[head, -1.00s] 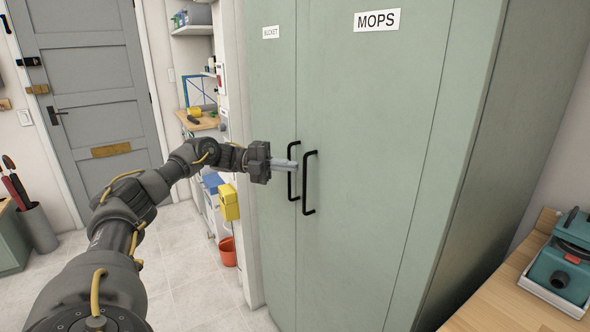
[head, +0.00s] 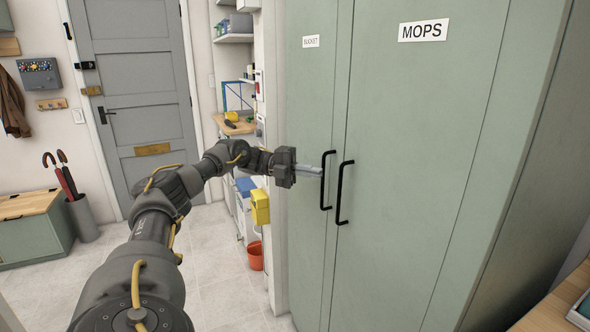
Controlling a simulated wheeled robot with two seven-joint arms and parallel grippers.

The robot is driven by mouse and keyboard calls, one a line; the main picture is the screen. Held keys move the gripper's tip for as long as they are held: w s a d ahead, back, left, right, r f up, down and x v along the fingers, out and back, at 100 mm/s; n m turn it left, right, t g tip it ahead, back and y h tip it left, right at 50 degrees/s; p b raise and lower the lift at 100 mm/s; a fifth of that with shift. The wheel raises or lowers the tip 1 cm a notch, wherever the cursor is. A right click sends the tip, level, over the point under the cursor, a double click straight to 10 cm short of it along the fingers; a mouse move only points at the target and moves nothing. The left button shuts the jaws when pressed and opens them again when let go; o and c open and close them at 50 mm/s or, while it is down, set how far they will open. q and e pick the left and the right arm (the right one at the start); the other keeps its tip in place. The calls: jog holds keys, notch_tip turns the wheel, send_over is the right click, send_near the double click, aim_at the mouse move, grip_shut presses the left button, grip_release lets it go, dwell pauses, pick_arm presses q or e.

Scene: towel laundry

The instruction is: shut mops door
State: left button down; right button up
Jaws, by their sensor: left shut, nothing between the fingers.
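The green cabinet door labelled MOPS (head: 430,130) stands flush beside the narrower door labelled BUCKET (head: 308,110), with a thin seam between them. The MOPS door looks closed. Its black bar handle (head: 341,192) is just right of the seam, and the BUCKET door's black handle (head: 325,180) is just left of it. My left gripper (head: 318,171) is shut and empty, with its fingertips close to the BUCKET door's handle. I cannot tell whether they touch it. My right gripper is not in view.
A wooden worktop (head: 550,312) is at the lower right. A yellow box (head: 260,207) and an orange bucket (head: 255,256) are left of the cabinet. A grey door (head: 135,100), a bench (head: 30,230) and an umbrella stand (head: 83,218) are farther back. Tiled floor is open between.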

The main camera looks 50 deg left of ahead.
pick_arm(q)
jog(key=p+v, duration=0.1)
jog(key=v, duration=0.6)
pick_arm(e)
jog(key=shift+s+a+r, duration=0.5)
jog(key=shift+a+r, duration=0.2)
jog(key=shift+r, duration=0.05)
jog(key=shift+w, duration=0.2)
